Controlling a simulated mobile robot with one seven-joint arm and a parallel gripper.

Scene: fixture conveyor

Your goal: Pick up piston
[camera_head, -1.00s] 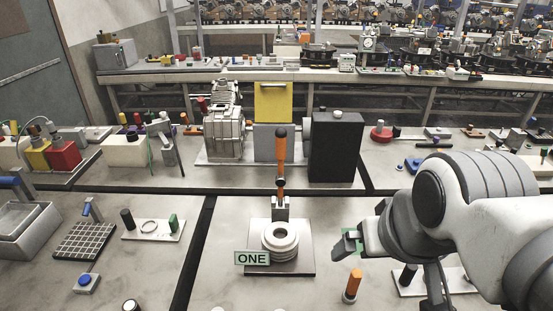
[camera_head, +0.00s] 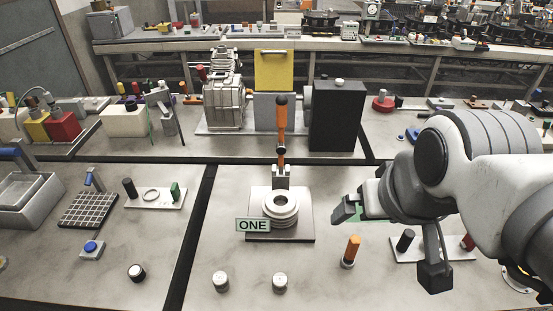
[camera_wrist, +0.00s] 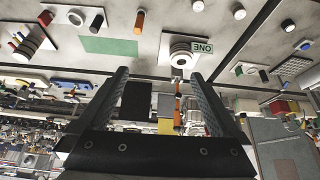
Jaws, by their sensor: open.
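Two short silver cylinders stand upright on the front of the table in the head view, a left one (camera_head: 220,282) and a right one (camera_head: 280,283). They look like pistons, but I cannot tell which one is meant. In the wrist view, small pale cylinders also show at the top edge, one near the middle (camera_wrist: 198,6) and one to its right (camera_wrist: 239,11). My gripper (camera_head: 347,208) is open and empty, above the table to the right of the fixture. In the wrist view both fingers (camera_wrist: 158,75) are spread with nothing between them. It is apart from both cylinders.
A fixture plate (camera_head: 255,238) with stacked pale rings and a "ONE" sign (camera_head: 252,225) stands mid-table. An orange-topped peg (camera_head: 352,250) stands between it and my arm. A dark-sided cylinder (camera_head: 137,272) is at front left. A black block (camera_head: 337,117) rises behind. The front middle has free room.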

